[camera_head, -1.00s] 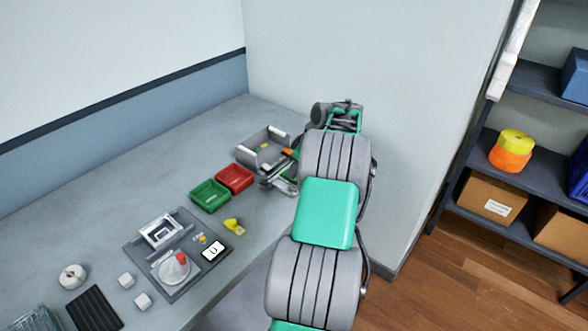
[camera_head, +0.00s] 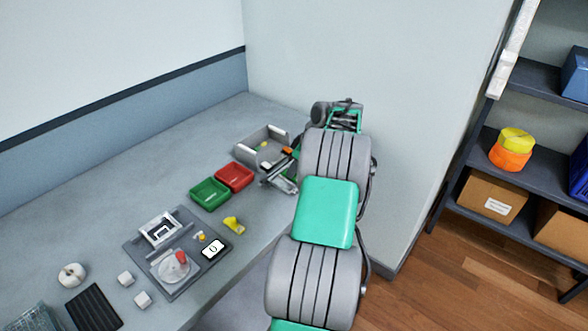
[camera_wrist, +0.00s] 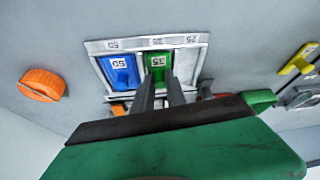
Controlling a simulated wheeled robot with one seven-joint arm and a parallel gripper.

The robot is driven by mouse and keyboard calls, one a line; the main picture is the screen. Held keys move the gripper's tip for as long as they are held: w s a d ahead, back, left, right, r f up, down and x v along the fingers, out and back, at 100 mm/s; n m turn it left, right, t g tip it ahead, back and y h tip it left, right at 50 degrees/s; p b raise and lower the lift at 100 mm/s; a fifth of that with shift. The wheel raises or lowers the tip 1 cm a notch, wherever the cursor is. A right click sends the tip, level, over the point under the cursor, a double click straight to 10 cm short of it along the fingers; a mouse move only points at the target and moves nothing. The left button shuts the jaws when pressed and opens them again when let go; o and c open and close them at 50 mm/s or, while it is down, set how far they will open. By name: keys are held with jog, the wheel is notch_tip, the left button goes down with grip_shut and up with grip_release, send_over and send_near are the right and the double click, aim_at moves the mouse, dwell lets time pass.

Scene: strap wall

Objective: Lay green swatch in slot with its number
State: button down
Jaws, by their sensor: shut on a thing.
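My gripper (camera_wrist: 159,84) is shut on the green swatch (camera_wrist: 157,62) in the wrist view. The swatch has a small white number label that seems to read 35. It is at the middle slot of a pale, three-slot tray (camera_wrist: 203,62); I cannot tell whether it touches the slot floor. The rim label above that slot is small and seems to read 35 too. A blue swatch (camera_wrist: 119,72) with a white label lies in the left slot. The right slot looks empty. In the head view my arm largely hides the gripper, beside a grey open box (camera_head: 243,150).
An orange round piece (camera_wrist: 41,84) lies left of the tray and a yellow piece (camera_wrist: 299,61) to its right. In the head view, a red bin (camera_head: 234,177), a green bin (camera_head: 210,193) and a dark board (camera_head: 140,248) with fittings stand nearer. The back-left worktop is clear.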

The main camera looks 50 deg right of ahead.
jog(key=c, duration=1.3)
grip_release()
jog(key=shift+o, duration=0.5)
jog(key=o, duration=0.3)
notch_tip(320, 180, up, 6)
jog(key=p, duration=0.4)
jog(key=shift+r+p, duration=0.1)
jog(key=shift+p, duration=0.25)
jog(key=shift+c, duration=0.2)
